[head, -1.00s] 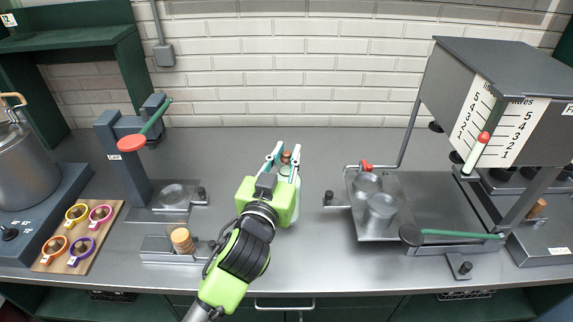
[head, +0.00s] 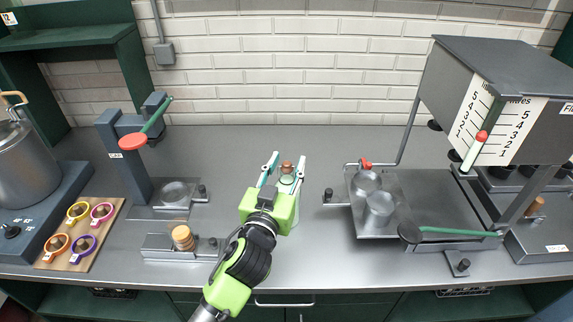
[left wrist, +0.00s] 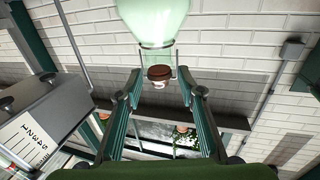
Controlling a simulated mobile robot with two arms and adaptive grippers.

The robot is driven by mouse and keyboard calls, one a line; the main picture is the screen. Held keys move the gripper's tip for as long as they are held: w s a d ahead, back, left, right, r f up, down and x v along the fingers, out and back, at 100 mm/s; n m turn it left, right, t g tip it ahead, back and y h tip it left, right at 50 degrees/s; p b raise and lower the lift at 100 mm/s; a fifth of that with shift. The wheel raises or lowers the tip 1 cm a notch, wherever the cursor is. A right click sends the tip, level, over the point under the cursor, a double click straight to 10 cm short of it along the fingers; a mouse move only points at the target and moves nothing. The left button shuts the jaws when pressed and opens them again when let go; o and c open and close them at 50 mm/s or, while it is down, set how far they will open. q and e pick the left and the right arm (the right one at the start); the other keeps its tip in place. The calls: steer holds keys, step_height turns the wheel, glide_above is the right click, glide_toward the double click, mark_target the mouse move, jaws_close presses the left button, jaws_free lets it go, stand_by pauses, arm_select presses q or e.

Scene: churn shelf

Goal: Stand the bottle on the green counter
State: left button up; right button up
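The bottle (head: 288,181) is pale green glass with a brown stopper, seen near the middle of the grey steel counter in the head view. It looks upright; its base is hidden, so I cannot tell whether it touches the counter. In the left wrist view the bottle (left wrist: 153,22) appears upside down, its stopper toward the fingers. My left gripper (head: 284,168) has its fingers spread on either side of the bottle's neck, with gaps showing in the wrist view (left wrist: 160,88). The counter top (head: 320,262) looks grey, with green cabinets below. My right gripper is not in view.
A scale-marked dispenser (head: 485,95) and a steel tray (head: 400,226) stand to the right. A green-handled press (head: 128,160), a board with coloured cups (head: 112,222) and a pot (head: 25,165) stand left. A green shelf (head: 70,40) is at upper left. Counter around the bottle is clear.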

arm_select(q)
steer(key=shift+r, duration=0.1)
steer(key=b+v, duration=0.2)
steer(key=v, duration=1)
steer(key=shift+b, duration=0.35)
